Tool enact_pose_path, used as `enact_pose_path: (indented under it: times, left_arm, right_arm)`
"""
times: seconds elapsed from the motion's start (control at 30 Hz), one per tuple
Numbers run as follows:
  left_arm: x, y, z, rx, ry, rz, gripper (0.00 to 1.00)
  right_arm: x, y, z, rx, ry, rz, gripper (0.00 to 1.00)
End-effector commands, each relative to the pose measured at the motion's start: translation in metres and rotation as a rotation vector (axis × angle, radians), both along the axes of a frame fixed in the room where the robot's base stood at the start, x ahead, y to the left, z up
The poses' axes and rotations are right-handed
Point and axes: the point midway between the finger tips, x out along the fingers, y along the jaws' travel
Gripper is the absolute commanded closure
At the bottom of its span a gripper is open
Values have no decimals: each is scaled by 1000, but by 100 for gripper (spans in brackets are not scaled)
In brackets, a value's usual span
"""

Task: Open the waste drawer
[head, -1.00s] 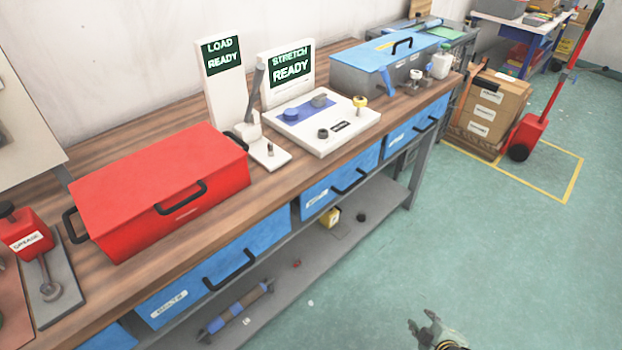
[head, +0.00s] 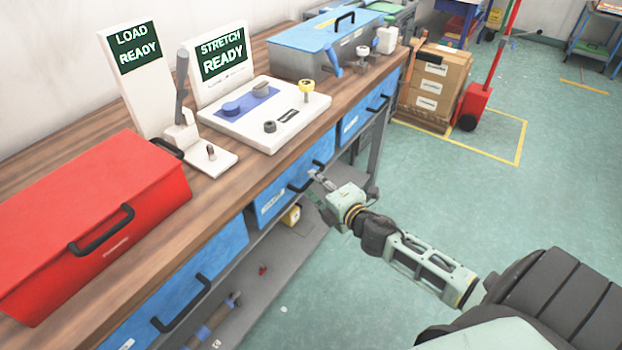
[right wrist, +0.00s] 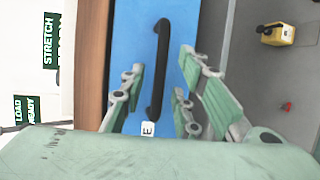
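The blue middle drawer (head: 268,207) under the bench is closed, with a black bar handle (head: 305,172). Its label is too small to read in the head view; the right wrist view shows only a letter E on the label (right wrist: 148,129). My right gripper (head: 318,182) is at this drawer's front. In the right wrist view my right gripper (right wrist: 165,95) is open, its green fingers on either side of the black handle (right wrist: 158,70) in the picture. I cannot tell whether they touch it. My left gripper is out of view.
Another blue drawer (head: 175,285) is at the left and one (head: 362,118) at the right, both closed. The bench top (head: 225,185) holds a red box (head: 90,215), the load and stretch stations and a blue-lidded box (head: 315,45). A lower shelf (head: 275,262) runs underneath.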

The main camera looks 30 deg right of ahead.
Motion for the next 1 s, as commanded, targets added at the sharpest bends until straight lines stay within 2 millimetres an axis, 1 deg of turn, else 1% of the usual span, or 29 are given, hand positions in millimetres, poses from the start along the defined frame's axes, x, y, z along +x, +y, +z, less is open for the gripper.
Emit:
enact_pose_path:
  times: [0.03,0.1,0.2,0.33,0.57,0.9,1.0]
  left_arm:
    - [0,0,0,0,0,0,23]
    - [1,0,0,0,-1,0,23]
    - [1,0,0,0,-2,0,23]
    - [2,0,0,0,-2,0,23]
    - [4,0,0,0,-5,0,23]
    - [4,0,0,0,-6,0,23]
    - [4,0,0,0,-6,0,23]
  right_arm:
    - [7,0,-1,1,-1,-1,71]
    - [14,0,-2,1,-1,-1,71]
    - [21,0,-4,1,0,0,71]
    - [24,0,-5,1,1,1,71]
    - [25,0,-5,2,1,1,71]
    - [25,0,-5,2,1,0,100]
    - [25,0,-5,2,1,0,100]
